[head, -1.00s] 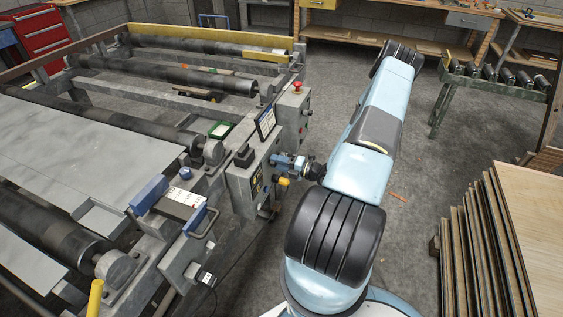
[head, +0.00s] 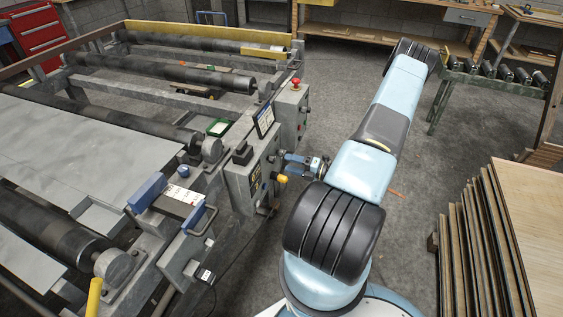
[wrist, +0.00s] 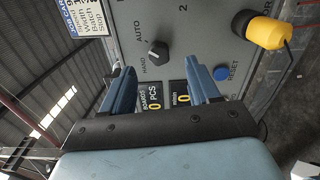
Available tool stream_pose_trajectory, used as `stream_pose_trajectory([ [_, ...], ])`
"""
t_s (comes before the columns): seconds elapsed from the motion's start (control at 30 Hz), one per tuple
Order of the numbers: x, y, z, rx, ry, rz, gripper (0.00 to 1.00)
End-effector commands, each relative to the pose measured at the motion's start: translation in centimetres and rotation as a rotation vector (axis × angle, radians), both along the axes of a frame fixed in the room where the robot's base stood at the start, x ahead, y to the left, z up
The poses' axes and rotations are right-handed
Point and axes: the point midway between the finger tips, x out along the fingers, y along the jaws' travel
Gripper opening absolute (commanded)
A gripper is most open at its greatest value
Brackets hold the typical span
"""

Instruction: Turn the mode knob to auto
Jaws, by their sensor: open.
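The mode knob (wrist: 158,52) is a black pointer knob on the grey control panel (wrist: 215,42) in the wrist view. The labels HAND and AUTO stand beside it; its light mark appears to face the HAND side, though it is small. My gripper (wrist: 162,73) is open, its two blue fingers apart and empty, with the knob just beyond the fingertips and between their lines. I see no contact. In the head view my gripper (head: 288,158) is close to the side of the control box (head: 243,183); the knob cannot be made out there.
A blue RESET button (wrist: 221,73) and a yellow-and-black knob (wrist: 265,31) are on the same panel, right of the fingers. Digital displays (wrist: 154,100) sit behind the fingers. A red button (head: 295,84) tops the farther box. Veneer stacks (head: 470,235) stand at right.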

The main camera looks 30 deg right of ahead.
Motion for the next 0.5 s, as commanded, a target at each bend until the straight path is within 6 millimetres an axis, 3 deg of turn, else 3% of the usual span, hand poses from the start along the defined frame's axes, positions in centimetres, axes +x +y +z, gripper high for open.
stream_pose_trajectory([
  [0.23, -3.7, -2.9, -0.1, -0.002, 0.001, -0.001, 0.61],
  [0.5, -5.6, -4.4, -0.1, -0.001, 0.001, 0.0, 0.61],
])
